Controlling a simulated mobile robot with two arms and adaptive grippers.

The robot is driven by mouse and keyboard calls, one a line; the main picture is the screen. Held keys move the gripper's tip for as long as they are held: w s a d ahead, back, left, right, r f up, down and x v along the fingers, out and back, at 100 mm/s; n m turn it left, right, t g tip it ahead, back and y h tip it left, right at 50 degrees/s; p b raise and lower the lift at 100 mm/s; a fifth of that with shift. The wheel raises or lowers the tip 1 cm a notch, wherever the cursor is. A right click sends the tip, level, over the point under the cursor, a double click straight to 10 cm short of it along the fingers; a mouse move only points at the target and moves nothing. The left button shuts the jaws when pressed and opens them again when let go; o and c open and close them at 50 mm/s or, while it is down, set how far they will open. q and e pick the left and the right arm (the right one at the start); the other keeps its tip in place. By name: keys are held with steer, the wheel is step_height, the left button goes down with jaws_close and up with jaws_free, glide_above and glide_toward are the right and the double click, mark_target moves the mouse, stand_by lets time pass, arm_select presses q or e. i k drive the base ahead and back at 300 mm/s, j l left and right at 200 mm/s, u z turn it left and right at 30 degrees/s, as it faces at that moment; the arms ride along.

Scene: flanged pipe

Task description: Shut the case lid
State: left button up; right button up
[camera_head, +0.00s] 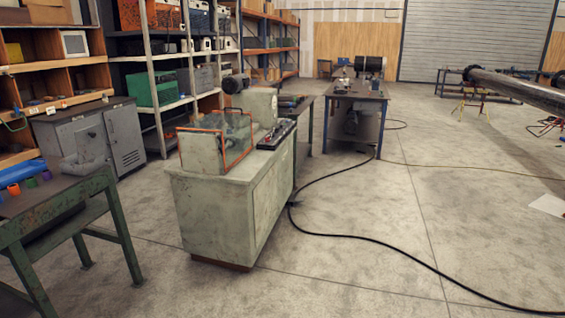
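No case with a lid is clearly recognisable. A dark, shallow tray or open case (277,134) with small items in it lies on top of the pale green cabinet (222,215). It is too small to tell whether it has a lid. Beside it on the cabinet stands a clear box-like guard with an orange frame (216,142). Neither of my grippers is in view.
A green-legged table (115,215) stands at the left. Shelves (160,90) line the back left. A workbench (358,92) stands behind the cabinet. A black cable (390,245) crosses the floor. A large pipe (520,92) is at the right. The central floor is mostly open.

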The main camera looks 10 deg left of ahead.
mark_target(89, 141)
steer(key=i+j+u, duration=0.1)
steer(key=i+u, duration=0.8)
steer(key=i+l+u, duration=0.2)
steer(key=u, duration=0.25)
steer(key=i+l, duration=0.05)
steer(key=i, duration=0.05)
